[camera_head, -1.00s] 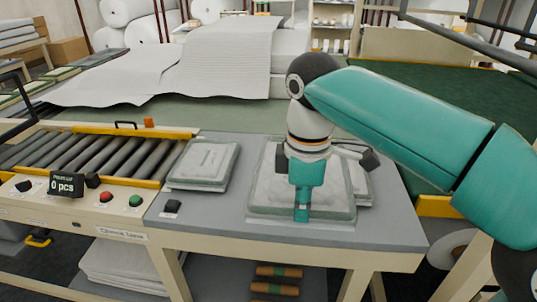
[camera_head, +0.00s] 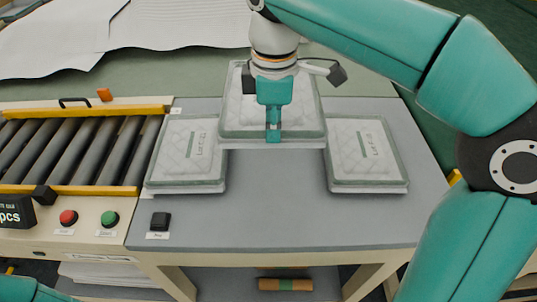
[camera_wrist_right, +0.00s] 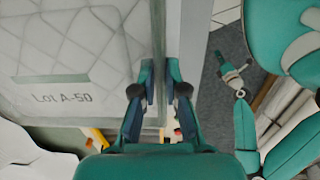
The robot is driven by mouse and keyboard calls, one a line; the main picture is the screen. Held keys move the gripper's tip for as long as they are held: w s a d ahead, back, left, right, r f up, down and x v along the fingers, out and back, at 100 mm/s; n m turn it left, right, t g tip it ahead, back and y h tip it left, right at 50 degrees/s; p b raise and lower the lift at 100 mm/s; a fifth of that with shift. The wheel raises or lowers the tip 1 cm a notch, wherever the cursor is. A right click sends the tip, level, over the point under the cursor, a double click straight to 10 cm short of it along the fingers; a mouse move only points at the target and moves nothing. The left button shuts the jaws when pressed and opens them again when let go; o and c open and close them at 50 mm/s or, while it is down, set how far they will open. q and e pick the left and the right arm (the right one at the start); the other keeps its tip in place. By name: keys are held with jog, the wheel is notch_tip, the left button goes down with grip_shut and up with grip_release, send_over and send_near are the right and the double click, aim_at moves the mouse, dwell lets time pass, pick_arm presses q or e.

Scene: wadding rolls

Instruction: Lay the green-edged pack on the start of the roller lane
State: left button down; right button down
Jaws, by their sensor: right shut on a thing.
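My right gripper (camera_head: 273,138) is shut on the front edge of the middle pack (camera_head: 240,118), a quilted whitish pack with a grey-green border. It looks raised above the table and overlaps the inner corners of its neighbours. In the right wrist view the fingers (camera_wrist_right: 160,92) pinch the edge of this pack (camera_wrist_right: 75,55), labelled "Lot A-50". A left pack (camera_head: 187,152) and a right pack (camera_head: 366,153) lie on the grey table, also with greenish borders. The roller lane (camera_head: 70,150) is at the left. My left gripper (camera_wrist_right: 235,75) shows small in the wrist view, its opening unclear.
The grey table (camera_head: 270,215) is bare in front of the packs. The left pack lies close to the lane's right end. A black button box (camera_head: 160,221) sits at the table's front left; red (camera_head: 68,217) and green (camera_head: 110,218) buttons are on the lane's front.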

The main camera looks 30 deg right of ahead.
jog(key=shift+a+f+b, duration=0.1)
jog(key=shift+f+b, duration=0.45)
jog(key=shift+f, duration=9.1)
jog(key=c, duration=1.7)
grip_release()
jog(key=shift+f, duration=0.1)
jog(key=o, duration=0.5)
